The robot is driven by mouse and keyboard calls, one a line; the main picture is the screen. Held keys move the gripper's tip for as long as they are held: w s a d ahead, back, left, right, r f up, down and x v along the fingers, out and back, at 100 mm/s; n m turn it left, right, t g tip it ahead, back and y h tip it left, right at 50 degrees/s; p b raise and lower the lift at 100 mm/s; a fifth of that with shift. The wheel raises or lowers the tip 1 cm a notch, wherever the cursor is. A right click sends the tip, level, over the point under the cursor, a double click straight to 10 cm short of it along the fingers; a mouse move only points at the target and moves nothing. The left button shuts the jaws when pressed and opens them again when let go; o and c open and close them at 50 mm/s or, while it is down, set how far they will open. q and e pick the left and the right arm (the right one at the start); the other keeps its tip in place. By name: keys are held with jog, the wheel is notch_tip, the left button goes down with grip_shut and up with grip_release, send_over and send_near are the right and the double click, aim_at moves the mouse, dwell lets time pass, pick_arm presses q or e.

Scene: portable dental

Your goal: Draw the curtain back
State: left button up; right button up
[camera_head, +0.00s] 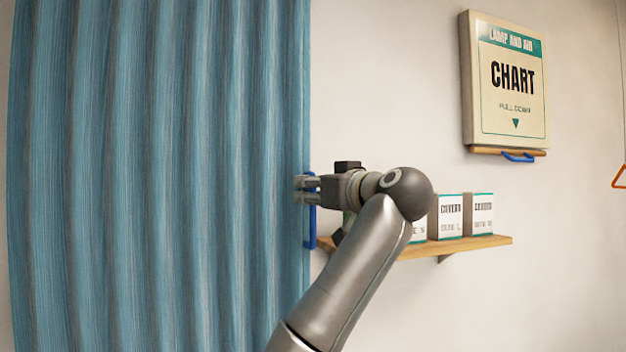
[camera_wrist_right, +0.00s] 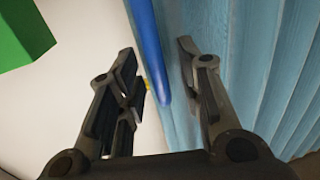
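The blue pleated curtain (camera_head: 160,170) hangs across the left of the head view. A blue vertical handle (camera_head: 311,228) is on its right edge, partly hidden by my right gripper (camera_head: 302,189). In the right wrist view the handle (camera_wrist_right: 150,45) runs between the two spread fingers of my right gripper (camera_wrist_right: 160,75), with gaps beside it. The fingers are open and do not appear to press on it. The curtain (camera_wrist_right: 255,60) fills the right of that view. My left gripper is not in view.
A wooden shelf (camera_head: 470,244) with several white boxes (camera_head: 479,215) is right of the curtain, partly behind my right arm. A wall chart (camera_head: 505,82) with a blue pull hangs above. An orange triangular handle (camera_head: 619,178) is at the far right. A green object (camera_wrist_right: 22,35) is in the wrist view.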

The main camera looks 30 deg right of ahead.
jog(key=shift+w, duration=0.3)
grip_shut()
dwell(0.3)
